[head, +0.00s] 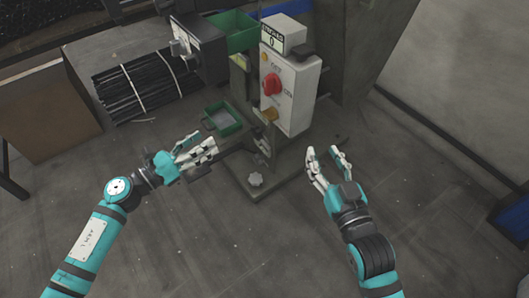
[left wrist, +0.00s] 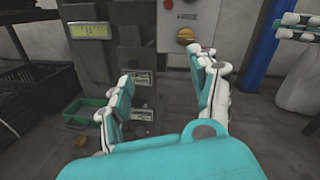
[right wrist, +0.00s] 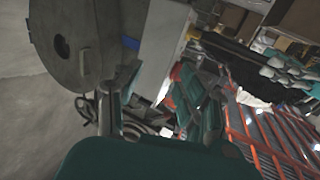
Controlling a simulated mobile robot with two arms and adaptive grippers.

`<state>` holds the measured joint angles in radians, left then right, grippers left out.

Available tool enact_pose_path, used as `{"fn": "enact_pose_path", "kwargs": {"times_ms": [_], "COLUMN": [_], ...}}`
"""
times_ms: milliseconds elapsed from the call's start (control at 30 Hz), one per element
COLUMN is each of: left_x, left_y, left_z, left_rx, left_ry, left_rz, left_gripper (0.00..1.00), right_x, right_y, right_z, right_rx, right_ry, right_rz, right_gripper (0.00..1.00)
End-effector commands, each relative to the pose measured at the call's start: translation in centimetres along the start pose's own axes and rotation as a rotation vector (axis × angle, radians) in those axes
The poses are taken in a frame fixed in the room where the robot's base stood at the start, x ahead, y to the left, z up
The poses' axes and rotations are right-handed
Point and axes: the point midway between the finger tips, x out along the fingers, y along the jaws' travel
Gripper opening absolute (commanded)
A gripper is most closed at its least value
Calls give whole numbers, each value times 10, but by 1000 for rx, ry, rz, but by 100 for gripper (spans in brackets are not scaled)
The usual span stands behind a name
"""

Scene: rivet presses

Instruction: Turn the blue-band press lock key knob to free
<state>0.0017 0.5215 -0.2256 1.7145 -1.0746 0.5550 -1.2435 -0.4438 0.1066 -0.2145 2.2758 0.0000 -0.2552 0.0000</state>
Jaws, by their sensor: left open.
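The press's white control box (head: 290,92) stands at top centre in the head view. It carries a large red knob (head: 271,84) and a brass-yellow knob (head: 270,114) below it. The brass knob also shows in the left wrist view (left wrist: 186,36), above and beyond my left fingers. My left gripper (head: 203,147) is open and empty, left of the box and lower in the picture. My right gripper (head: 326,157) has its fingers apart, empty, below and right of the box.
A green tray (head: 222,119) lies left of the press base, near my left gripper. A bundle of black rods (head: 138,87) lies at upper left. Open floor (head: 420,200) is on the right.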

Motion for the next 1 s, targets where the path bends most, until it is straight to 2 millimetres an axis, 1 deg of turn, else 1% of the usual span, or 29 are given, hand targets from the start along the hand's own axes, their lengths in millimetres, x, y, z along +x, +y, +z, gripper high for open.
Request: {"fn": "enact_pose_path", "kwargs": {"times_ms": [33,100,133,233,367,467,767,900,1000], "left_x": [2,3,4,6,17,34,100,130,148], "left_y": [-6,-17,-20,-27,-30,-32,-39,-42,-44], "left_z": [-9,-7,-6,-3,0,0,-4,-6,-7], "left_rx": [105,213,247,309,316,314,310,309,310], "left_ry": [8,17,21,25,24,23,23,23,24], "left_rz": [-42,-84,-98,-120,-123,-123,-121,-120,-120], "left_gripper": [62,62,62,62,62,62,62,62,62], "right_x": [-6,-12,-14,-18,-19,-18,-19,-19,-20], "right_y": [-1,-1,-1,-1,-1,-1,-2,-3,-4], "right_z": [-4,-23,-29,-42,-46,-45,-47,-54,-62], "right_rx": [0,1,1,1,2,2,2,3,4], "right_ry": [51,101,115,142,144,139,158,202,246], "right_rz": [-1,-2,-2,-3,-2,-2,-3,-5,-8], "right_gripper": [40,40,40,40,40,40,40,40,40]}}
